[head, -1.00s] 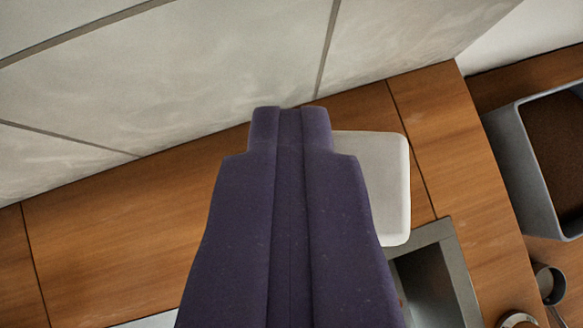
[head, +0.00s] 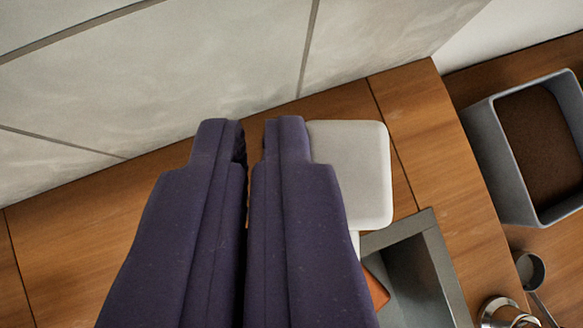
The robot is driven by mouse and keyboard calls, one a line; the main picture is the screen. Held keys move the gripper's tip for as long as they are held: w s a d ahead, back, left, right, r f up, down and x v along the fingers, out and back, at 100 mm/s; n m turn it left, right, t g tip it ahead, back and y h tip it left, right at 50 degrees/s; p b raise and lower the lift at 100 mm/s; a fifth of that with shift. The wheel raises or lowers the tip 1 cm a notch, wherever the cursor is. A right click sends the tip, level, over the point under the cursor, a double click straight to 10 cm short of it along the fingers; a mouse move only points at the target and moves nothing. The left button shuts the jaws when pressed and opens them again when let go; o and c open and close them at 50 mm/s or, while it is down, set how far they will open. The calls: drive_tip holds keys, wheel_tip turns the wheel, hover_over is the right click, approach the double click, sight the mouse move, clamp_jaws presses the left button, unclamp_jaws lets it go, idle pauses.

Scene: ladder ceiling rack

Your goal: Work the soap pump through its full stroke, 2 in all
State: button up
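My gripper (head: 255,137) is in the middle of the head view with its two dark purple fingers parted by a narrow gap. Nothing shows between the fingertips. A white block with rounded corners (head: 358,172) is on the wooden counter, just right of the right fingertip and partly hidden behind that finger. I cannot tell whether this block is part of the soap pump. No pump head or spout can be made out clearly.
A tiled wall (head: 200,70) runs behind the wooden counter (head: 425,125). A grey sink-like basin (head: 440,265) is at the lower right, with an orange-brown piece (head: 375,290) by it. Farther right are a grey bin (head: 490,160), a small pan (head: 530,270) and a metal container (head: 500,312).

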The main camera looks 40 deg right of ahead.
drive_tip(key=shift+s+d+r, duration=0.35)
drive_tip(key=shift+s+d, duration=0.05)
drive_tip(key=shift+s, duration=0.05)
drive_tip(key=o, duration=0.5)
drive_tip(key=s+r+p, duration=0.1)
drive_tip(key=s+r, duration=0.2)
drive_tip(key=shift+s+d, duration=0.1)
drive_tip(key=shift+d, duration=0.05)
drive_tip(key=shift+s+a+r+p, duration=0.75)
drive_tip(key=shift+s+a+r, duration=0.25)
drive_tip(key=shift+r, duration=0.15)
drive_tip(key=p+v, duration=0.1)
drive_tip(key=v, duration=0.6)
drive_tip(key=shift+s+a+r+p, duration=0.1)
drive_tip(key=shift+s+r+p, duration=0.2)
drive_tip(key=shift+p, duration=0.1)
drive_tip(key=shift+f, duration=0.1)
